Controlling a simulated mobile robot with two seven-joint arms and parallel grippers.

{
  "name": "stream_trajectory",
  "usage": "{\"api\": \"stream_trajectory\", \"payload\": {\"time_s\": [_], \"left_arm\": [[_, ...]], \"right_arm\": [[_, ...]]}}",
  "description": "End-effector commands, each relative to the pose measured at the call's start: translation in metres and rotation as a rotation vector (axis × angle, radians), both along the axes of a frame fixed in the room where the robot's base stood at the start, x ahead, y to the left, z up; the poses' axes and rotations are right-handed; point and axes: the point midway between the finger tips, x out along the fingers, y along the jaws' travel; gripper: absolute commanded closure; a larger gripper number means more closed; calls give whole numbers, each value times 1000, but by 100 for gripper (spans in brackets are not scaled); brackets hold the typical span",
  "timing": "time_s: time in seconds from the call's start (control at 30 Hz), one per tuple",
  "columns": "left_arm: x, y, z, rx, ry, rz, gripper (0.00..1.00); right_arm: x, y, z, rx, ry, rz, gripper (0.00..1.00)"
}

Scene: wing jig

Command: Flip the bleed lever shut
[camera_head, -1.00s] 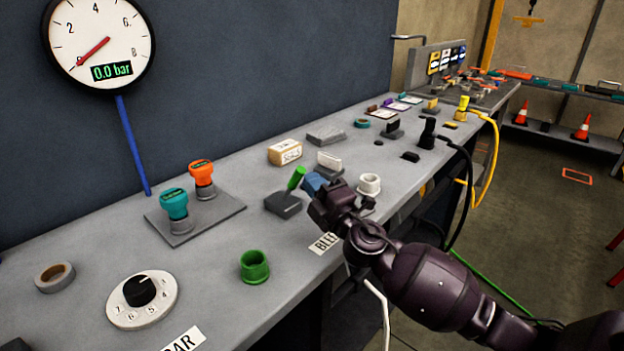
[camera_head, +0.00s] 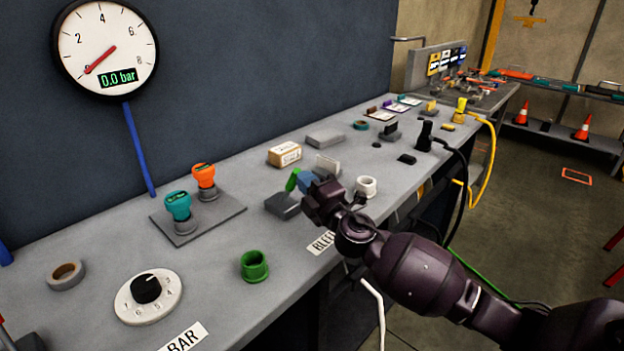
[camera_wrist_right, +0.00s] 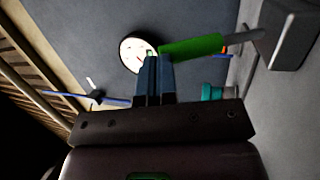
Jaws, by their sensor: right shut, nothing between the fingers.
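The bleed lever has a green handle (camera_head: 292,180) that stands up from a dark grey base (camera_head: 282,206) on the bench. In the right wrist view the handle (camera_wrist_right: 195,47) runs on a thin metal stem to its base (camera_wrist_right: 286,33). My right gripper (camera_head: 306,181) is shut and empty, its blue fingertips right beside the handle on its right. In the wrist view the fingertips (camera_wrist_right: 152,66) meet the handle's free end; they look touching, though I cannot be sure. My left gripper is not in view.
A gauge (camera_head: 105,48) on the wall reads 0.0 bar. A plate (camera_head: 200,222) with teal and orange knobs is left of the lever. A green cup (camera_head: 254,266) stands in front, a white cup (camera_head: 366,186) right of the gripper. A wooden block (camera_head: 284,154) lies behind.

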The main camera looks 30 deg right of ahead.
Motion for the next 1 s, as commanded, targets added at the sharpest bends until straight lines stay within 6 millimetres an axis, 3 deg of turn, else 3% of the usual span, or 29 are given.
{"api": "stream_trajectory", "payload": {"time_s": [0.03,0.37,0.7,1.0], "left_arm": [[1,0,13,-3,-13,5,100],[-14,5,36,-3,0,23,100],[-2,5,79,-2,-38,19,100],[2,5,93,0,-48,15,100]], "right_arm": [[1,0,15,-5,2,0,100],[15,5,23,-45,122,0,100],[32,11,26,-63,201,0,100],[56,19,33,-64,199,0,100]]}}
